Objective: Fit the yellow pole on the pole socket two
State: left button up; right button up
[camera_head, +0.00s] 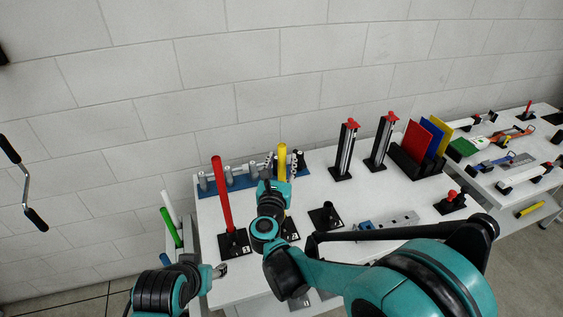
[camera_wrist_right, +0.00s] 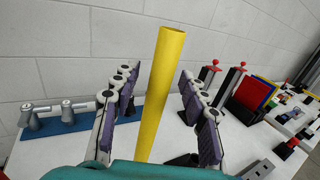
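The yellow pole (camera_head: 282,162) stands roughly upright between the fingers of my right gripper (camera_head: 284,165). In the right wrist view the yellow pole (camera_wrist_right: 161,90) passes between the purple pads of the right gripper (camera_wrist_right: 158,88), with small gaps beside it, so the fingers look open around it. Pole socket two (camera_head: 291,229), a black base marked 2, is mostly behind my right arm. The pole's lower end is hidden, so I cannot tell whether it sits in the socket. My left gripper (camera_head: 219,271) is low at the table's front left; its fingers are unclear.
A red pole (camera_head: 223,195) stands in the socket marked 1 (camera_head: 234,244). An empty black socket (camera_head: 325,216) is to the right. A blue rack (camera_head: 215,188) lies behind. Two black stands with red tops (camera_head: 346,150) (camera_head: 382,140) and a panel holder (camera_head: 416,162) are at the back right.

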jog(key=s+a, duration=0.2)
jog(key=s, duration=1)
notch_tip(320, 180, up, 7)
jog(key=w+n+t+y+b, duration=0.15)
jog(key=n+y, duration=0.45)
jog(key=n, duration=0.8)
jog(key=s+d+f+n+g+h+b, duration=0.1)
jog(key=s+d+f+n+g+b, duration=0.1)
jog(key=s+d+f+n+g, duration=0.4)
jog(key=s+d+f+n+g+h+b, duration=0.2)
jog(key=s+d+f+n+g, duration=0.4)
jog(key=s+d+f+n, duration=0.5)
jog(key=d+f+n, duration=0.3)
jog(key=f+n, duration=0.1)
jog(key=n, duration=0.2)
jog(key=shift+s+f+n, duration=0.15)
jog(key=shift+f+n, duration=0.15)
jog(key=shift+f, duration=0.1)
